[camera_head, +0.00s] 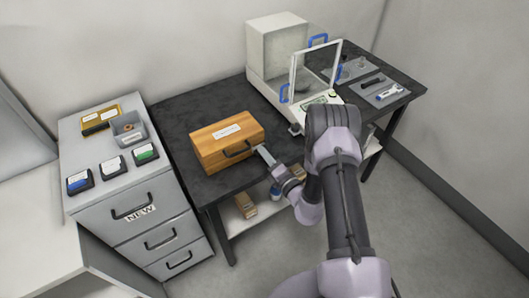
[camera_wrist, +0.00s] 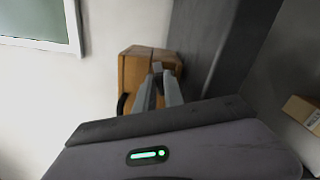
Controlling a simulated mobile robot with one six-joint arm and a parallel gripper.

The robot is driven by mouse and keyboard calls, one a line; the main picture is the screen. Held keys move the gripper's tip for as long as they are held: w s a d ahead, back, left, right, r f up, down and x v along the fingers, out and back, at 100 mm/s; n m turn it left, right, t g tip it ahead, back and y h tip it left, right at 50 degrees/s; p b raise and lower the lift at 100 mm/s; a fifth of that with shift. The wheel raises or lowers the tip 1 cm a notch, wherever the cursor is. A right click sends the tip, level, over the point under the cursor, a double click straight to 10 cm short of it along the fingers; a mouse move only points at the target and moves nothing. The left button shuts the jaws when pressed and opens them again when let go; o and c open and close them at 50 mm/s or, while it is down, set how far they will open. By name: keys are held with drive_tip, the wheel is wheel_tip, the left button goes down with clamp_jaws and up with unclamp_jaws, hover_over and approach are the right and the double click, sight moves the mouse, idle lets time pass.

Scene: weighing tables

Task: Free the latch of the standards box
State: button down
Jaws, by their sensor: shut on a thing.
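The standards box (camera_head: 215,145) is a closed wooden case with a white label on its lid and a dark handle (camera_head: 237,150) on its front. It stands on the dark table, and also shows in the wrist view (camera_wrist: 133,72). My gripper (camera_head: 262,151) is at the right end of the box's front, beside the handle. In the wrist view my gripper (camera_wrist: 158,70) has its fingers nearly together against the box front, shut on a small part there that appears to be the latch. The fingertips mostly hide the latch, so its position cannot be told.
A grey drawer cabinet (camera_head: 128,180) with small cases on top stands left of the table (camera_head: 185,118). A balance with a glass shield (camera_head: 315,75) stands at the right back, beside trays of tools (camera_head: 385,90). A lower shelf (camera_head: 232,222) holds small boxes.

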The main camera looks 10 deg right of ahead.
drive_tip(key=shift+f+m, duration=0.1)
drive_tip(key=shift+m, duration=0.9)
drive_tip(key=c, duration=1.4)
unclamp_jaws()
drive_tip(key=shift+c, duration=0.2)
